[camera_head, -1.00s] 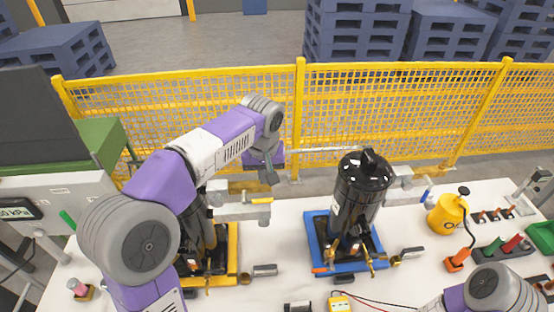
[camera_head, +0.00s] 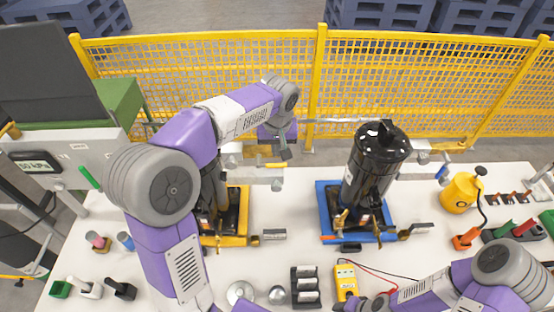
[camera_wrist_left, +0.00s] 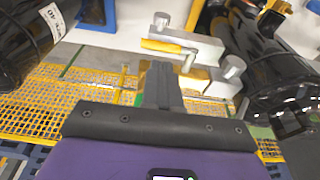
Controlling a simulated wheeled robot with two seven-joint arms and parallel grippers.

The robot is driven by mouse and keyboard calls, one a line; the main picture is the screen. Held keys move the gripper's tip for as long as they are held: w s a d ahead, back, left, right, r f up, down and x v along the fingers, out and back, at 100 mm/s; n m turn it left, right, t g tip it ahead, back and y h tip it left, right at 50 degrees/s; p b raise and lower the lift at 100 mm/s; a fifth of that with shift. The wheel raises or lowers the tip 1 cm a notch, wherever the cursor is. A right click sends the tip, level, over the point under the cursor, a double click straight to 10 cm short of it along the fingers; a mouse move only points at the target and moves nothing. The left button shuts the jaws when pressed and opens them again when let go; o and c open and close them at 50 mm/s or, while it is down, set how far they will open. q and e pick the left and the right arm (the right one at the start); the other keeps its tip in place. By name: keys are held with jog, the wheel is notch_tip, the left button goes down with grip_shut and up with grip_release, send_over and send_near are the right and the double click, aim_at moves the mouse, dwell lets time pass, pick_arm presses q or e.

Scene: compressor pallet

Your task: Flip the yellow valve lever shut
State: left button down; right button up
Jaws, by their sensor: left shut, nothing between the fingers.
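My left gripper (camera_head: 285,153) is shut and empty, just above the lever's right part in the head view. In the left wrist view its dark fingertips (camera_wrist_left: 160,66) point towards the lever's handle; I cannot tell whether they touch. My right arm comes in at the lower right; its gripper (camera_head: 374,303) shows only partly at the bottom edge.
The right black compressor (camera_head: 374,165) stands on a blue tray (camera_head: 329,212). A blue lever (camera_head: 441,172) is on its pipe. A yellow mesh fence (camera_head: 225,70) runs behind. A yellow meter (camera_head: 346,281) and small parts lie on the white table (camera_head: 293,205).

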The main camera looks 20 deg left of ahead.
aim_at(277, 164)
pick_arm(q)
jog(key=f, duration=0.3)
jog(key=w+f, duration=0.1)
jog(key=f, duration=0.1)
jog(key=shift+a+f, duration=0.2)
jog(key=shift+f, duration=0.15)
